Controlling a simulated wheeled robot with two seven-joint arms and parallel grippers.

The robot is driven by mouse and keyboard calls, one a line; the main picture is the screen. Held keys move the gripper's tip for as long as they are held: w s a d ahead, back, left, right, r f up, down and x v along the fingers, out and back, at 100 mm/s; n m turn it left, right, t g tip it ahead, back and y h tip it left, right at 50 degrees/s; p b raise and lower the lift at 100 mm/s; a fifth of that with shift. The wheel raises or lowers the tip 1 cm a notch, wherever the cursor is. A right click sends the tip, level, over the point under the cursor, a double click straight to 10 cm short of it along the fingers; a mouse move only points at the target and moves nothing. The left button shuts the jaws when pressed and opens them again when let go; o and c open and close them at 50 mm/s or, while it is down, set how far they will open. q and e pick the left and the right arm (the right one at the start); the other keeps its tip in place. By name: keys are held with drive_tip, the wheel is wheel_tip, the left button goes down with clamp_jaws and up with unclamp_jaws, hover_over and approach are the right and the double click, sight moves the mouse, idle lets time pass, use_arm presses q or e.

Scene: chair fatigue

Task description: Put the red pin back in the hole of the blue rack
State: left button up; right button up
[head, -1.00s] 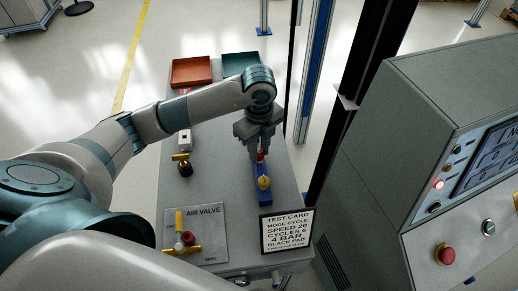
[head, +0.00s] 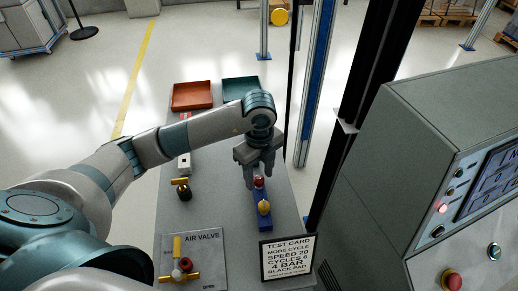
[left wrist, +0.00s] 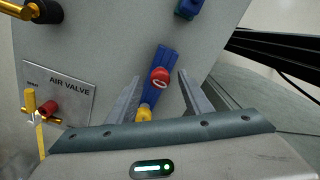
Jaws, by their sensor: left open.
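The red pin (head: 258,182) stands at the far end of the blue rack (head: 263,222). In the left wrist view the red pin (left wrist: 160,77) shows its round ringed top over the blue rack (left wrist: 168,56). Its lower part is hidden, so how deep it sits is unclear. My left gripper (head: 259,179) points down over it. Its two fingers are apart, one on each side of the red pin, with visible gaps. My right gripper is not in view.
A yellow pin (head: 264,207) stands nearer in the same rack. The test card (head: 288,258) and air valve panel (head: 208,249) are at the near side. Red (head: 192,96) and green (head: 240,90) trays lie at the far end. A control cabinet (head: 400,170) stands right.

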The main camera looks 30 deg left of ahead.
sight(259, 179)
use_arm(q)
wheel_tip(259, 179, up, 17)
drive_tip(key=b, duration=0.1)
drive_tip(key=shift+f, duration=0.15)
idle(0.4)
idle(1.0)
